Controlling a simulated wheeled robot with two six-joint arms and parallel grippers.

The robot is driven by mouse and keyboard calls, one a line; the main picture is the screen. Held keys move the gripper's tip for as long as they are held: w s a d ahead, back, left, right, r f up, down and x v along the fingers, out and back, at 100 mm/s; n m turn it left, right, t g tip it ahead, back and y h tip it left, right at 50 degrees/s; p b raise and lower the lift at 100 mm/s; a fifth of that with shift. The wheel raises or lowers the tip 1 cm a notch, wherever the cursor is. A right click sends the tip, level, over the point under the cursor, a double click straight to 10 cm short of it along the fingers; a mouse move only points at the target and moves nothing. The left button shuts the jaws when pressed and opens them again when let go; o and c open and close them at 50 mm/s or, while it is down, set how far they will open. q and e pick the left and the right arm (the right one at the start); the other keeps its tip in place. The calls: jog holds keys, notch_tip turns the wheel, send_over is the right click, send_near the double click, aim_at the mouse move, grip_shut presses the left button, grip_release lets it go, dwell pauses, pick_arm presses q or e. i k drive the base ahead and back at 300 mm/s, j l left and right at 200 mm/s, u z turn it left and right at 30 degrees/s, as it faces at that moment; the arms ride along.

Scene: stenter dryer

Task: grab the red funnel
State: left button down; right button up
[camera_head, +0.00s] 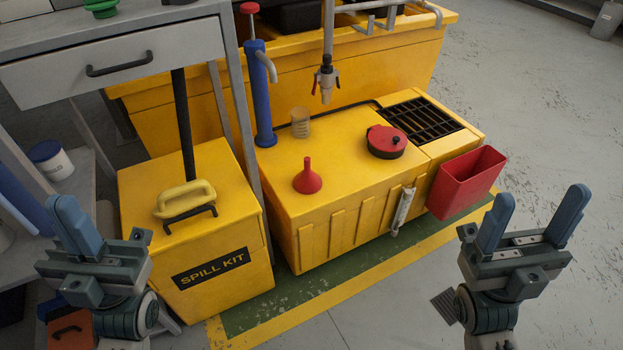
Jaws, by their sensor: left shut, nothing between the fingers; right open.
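The red funnel (307,178) stands on the flat top of a yellow spill container (345,165), wide end down and spout up, near the front left edge. My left gripper (72,225) is at the lower left, in front of the grey bench, shut and empty. My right gripper (535,215) is at the lower right, open and empty, with its fingers pointing up. Both grippers are well apart from the funnel, and nothing covers it.
A clear beaker (300,123), a blue hand pump (258,95) and a round red lid (386,141) surround the funnel. A red bin (466,182) hangs on the container's right side. The yellow spill kit box (222,235) stands at left.

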aim_at(306, 182)
jog(key=l+u, duration=0.15)
jog(key=u, duration=0.45)
jog(key=i+l+u, duration=0.15)
jog(key=l+u, duration=0.3)
jog(key=l, duration=0.55)
jog(key=l+u, duration=0.45)
jog(key=l, duration=1.1)
jog(key=k+l, duration=0.15)
jog(key=l, duration=1)
jog(key=k+u, duration=0.05)
